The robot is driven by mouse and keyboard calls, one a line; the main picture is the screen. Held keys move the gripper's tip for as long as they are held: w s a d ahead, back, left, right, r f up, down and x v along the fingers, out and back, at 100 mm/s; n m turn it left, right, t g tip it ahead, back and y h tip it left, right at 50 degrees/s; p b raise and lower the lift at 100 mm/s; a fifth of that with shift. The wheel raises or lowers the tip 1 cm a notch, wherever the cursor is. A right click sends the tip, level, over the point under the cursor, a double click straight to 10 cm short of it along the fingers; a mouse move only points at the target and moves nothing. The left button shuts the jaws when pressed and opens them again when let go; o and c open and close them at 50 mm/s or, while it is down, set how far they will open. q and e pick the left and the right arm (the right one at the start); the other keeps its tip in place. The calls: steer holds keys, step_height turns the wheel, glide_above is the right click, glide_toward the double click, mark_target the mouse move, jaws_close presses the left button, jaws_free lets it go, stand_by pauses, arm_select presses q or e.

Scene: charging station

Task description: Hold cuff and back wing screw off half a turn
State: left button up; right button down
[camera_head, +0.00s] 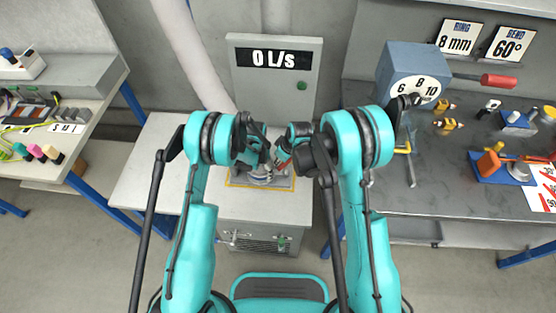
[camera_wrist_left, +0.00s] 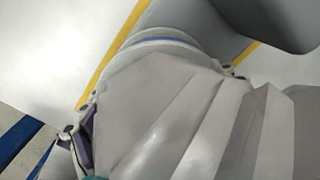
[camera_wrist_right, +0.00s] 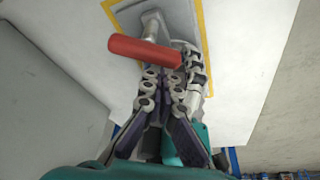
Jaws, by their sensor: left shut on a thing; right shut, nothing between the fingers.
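My left gripper (camera_head: 262,166) is low over the front plate of the white station in the head view. In the left wrist view a large pale grey faceted piece (camera_wrist_left: 175,115), probably the cuff, fills the space between its fingers. A ring with a blue band (camera_wrist_left: 165,40) shows behind it. My right gripper (camera_head: 288,158) is close beside the left one. In the right wrist view its fingers (camera_wrist_right: 175,75) are together and empty, just below a red handle (camera_wrist_right: 145,50) on a grey shaft.
A grey panel reading 0 L/s (camera_head: 305,60) stands behind the station. A yellow-edged plate (camera_head: 234,181) lies under the grippers. A bench with a dial box (camera_head: 405,62) is at the right; another bench (camera_head: 75,75) is at the left. A pale hose (camera_head: 190,50) runs down from above.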

steer(key=n, duration=0.2)
steer(key=n+g, duration=0.1)
steer(key=s+n, duration=0.1)
steer(key=n, duration=0.1)
steer(key=shift+d+n+g+y, duration=0.3)
steer(key=shift+d+y, duration=0.1)
steer(key=n, duration=0.1)
steer(key=n+g, duration=0.1)
steer(key=n, duration=0.1)
steer(key=d+n, duration=0.1)
steer(key=n, duration=0.1)
steer(key=shift+s+g, duration=0.4)
steer(key=shift+d, duration=0.6)
steer(key=shift+s, duration=0.15)
